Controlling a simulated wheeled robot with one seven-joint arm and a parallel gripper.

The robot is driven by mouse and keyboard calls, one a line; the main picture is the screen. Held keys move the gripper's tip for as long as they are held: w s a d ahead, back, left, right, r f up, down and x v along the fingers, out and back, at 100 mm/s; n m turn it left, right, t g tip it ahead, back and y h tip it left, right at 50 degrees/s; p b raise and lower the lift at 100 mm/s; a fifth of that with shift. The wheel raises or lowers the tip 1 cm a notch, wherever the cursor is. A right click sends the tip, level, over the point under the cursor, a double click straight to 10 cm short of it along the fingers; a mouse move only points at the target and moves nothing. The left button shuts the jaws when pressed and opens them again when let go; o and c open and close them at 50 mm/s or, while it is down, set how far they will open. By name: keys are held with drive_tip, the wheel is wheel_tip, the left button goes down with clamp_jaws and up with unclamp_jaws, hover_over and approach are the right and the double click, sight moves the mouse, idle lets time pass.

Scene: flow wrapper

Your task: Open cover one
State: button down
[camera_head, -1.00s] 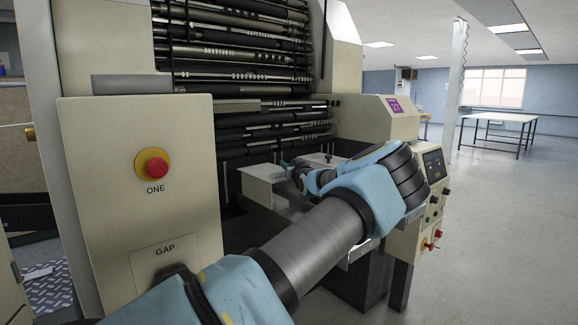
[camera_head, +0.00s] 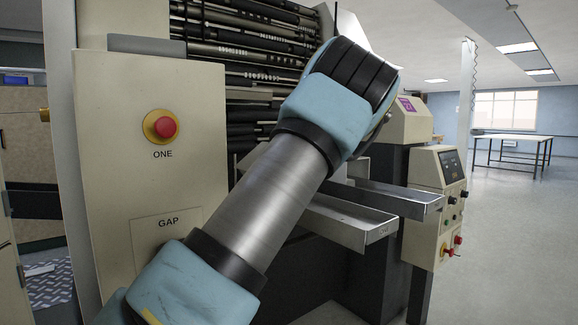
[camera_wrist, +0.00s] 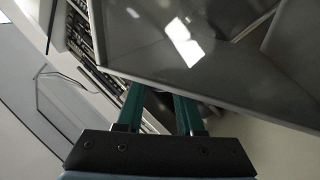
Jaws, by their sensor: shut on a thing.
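In the wrist view a glossy grey, see-through-looking panel, apparently the cover (camera_wrist: 215,75), fills the upper right with its edge running slantwise across the picture. My gripper (camera_wrist: 158,92) reaches this edge with two green fingers and is shut on it; the fingertips are partly hidden by the panel. In the head view my arm is raised in front of the machine and hides the gripper and most of the cover. A cream panel (camera_head: 110,150) on the left bears a red button (camera_head: 165,127) labelled ONE.
Dark rollers (camera_head: 245,50) stand behind my arm. Metal trays (camera_head: 345,222) stick out below it to the right. A control box (camera_head: 437,215) with knobs stands right of them. Open floor (camera_head: 505,250) and a white table (camera_head: 512,138) lie farther right.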

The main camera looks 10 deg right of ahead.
drive_tip(key=s+a+n+b, duration=0.1)
drive_tip(key=a+n+b, duration=0.1)
drive_tip(key=b, duration=0.1)
drive_tip(key=s+a+f+n+y+b, duration=0.1)
drive_tip(key=a+n+b, duration=0.1)
drive_tip(key=b, duration=0.1)
drive_tip(key=s+a+n+y+b, duration=0.1)
drive_tip(key=a+b, duration=0.1)
drive_tip(key=b, duration=0.1)
drive_tip(key=shift+a+f+n+t, duration=0.15)
drive_tip(key=shift+f+n+t, duration=0.05)
drive_tip(key=shift+n+t, duration=0.2)
drive_tip(key=s+a+f+n+y+b, duration=0.3)
drive_tip(key=a+n+b, duration=0.4)
drive_tip(key=b, duration=0.6)
drive_tip(key=shift+s+a+f+n+g+y+b, duration=0.2)
drive_tip(key=shift+f+n+g+y+b, duration=0.2)
drive_tip(key=shift+n+y, duration=0.6)
drive_tip(key=shift+r, duration=0.1)
drive_tip(key=c, duration=0.5)
unclamp_jaws()
drive_tip(key=shift+c, duration=0.2)
drive_tip(key=p+v, duration=0.1)
drive_tip(key=v, duration=1)
drive_tip(key=shift+w, duration=0.1)
